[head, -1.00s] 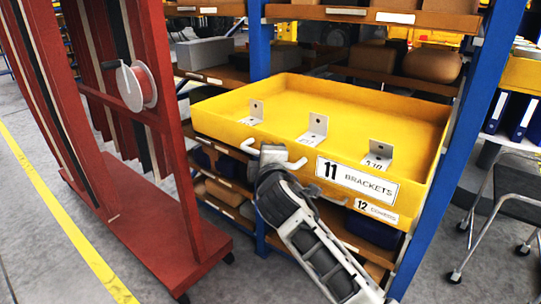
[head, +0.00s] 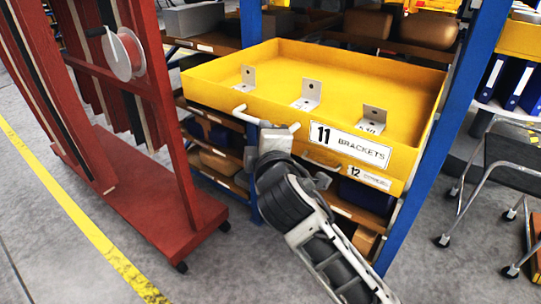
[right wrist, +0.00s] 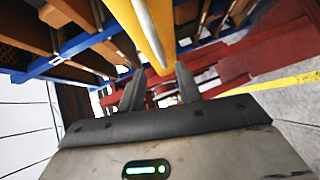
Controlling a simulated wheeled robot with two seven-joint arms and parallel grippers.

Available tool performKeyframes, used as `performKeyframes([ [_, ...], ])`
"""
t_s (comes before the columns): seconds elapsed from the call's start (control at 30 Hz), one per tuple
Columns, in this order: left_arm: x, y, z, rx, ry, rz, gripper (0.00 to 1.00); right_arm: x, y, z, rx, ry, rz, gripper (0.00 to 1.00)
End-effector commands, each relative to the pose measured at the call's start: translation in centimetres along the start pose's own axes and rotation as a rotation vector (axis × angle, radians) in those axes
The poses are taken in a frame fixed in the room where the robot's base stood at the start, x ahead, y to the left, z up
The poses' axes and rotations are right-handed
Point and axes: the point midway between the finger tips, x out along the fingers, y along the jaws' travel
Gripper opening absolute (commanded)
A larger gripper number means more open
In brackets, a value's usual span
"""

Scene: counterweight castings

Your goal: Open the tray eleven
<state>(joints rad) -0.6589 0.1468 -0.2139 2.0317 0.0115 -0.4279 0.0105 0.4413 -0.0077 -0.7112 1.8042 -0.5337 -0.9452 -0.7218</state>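The yellow tray eleven (head: 215,98), with label "11 BRACKETS" (head: 348,146), stands out from the rack with its inside exposed. Three metal angle brackets (head: 308,95) stand in it. Its pale handle (head: 241,114) is on the front, left of the label. My right gripper (head: 276,133) is just in front of and below the handle, hiding part of it. In the right wrist view its two fingers (right wrist: 158,92) are spread apart, with the yellow tray edge (right wrist: 150,35) beyond them. I cannot tell whether they touch the handle. My left gripper is in neither view.
Tray twelve's label (head: 370,177) shows directly under tray eleven. Blue rack posts (head: 250,165) flank the trays. A red wheeled rack (head: 150,215) with a cable spool (head: 122,54) stands left. Grey floor is open in front.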

Motion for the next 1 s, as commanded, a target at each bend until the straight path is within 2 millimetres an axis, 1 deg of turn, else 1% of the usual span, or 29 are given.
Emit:
performKeyframes([
  [0.03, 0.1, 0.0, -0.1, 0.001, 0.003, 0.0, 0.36, -1.3, -0.2, 0.0, 0.0, 0.002, -0.001, 0.34],
  [0.1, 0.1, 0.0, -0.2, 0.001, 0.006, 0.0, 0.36, -2.9, -0.2, 0.0, 0.002, 0.002, -0.001, 0.34],
  [0.2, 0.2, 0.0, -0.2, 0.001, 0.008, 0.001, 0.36, -4.7, -0.1, 0.0, 0.0, 0.001, -0.001, 0.34],
  [0.3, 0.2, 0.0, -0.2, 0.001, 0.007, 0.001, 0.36, -6.1, -0.1, 0.0, -0.001, 0.0, -0.001, 0.34],
  [0.4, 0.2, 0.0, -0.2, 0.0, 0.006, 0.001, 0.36, -6.9, -0.1, 0.0, 0.0, -0.001, -0.002, 0.34],
  [0.5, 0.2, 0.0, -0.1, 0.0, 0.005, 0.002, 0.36, -7.3, -0.1, 0.0, -0.001, 0.0, -0.001, 0.34],
  [0.8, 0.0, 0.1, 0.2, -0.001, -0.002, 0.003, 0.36, -7.3, -0.1, 0.1, 0.003, -0.003, -0.004, 0.34],
  [0.87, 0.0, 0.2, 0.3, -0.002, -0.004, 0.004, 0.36, -7.4, -0.7, 0.6, 0.027, -0.012, -0.023, 0.34],
  [0.93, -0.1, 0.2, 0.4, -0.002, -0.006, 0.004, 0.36, -7.8, -2.2, 1.9, 0.098, -0.04, -0.076, 0.34],
  [0.97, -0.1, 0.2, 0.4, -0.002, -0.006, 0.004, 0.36, -8.0, -3.2, 2.8, 0.144, -0.059, -0.111, 0.34],
  [1.0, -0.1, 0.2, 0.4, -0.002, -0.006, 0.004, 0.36, -8.6, -4.8, 4.1, 0.22, -0.092, -0.165, 0.34],
])
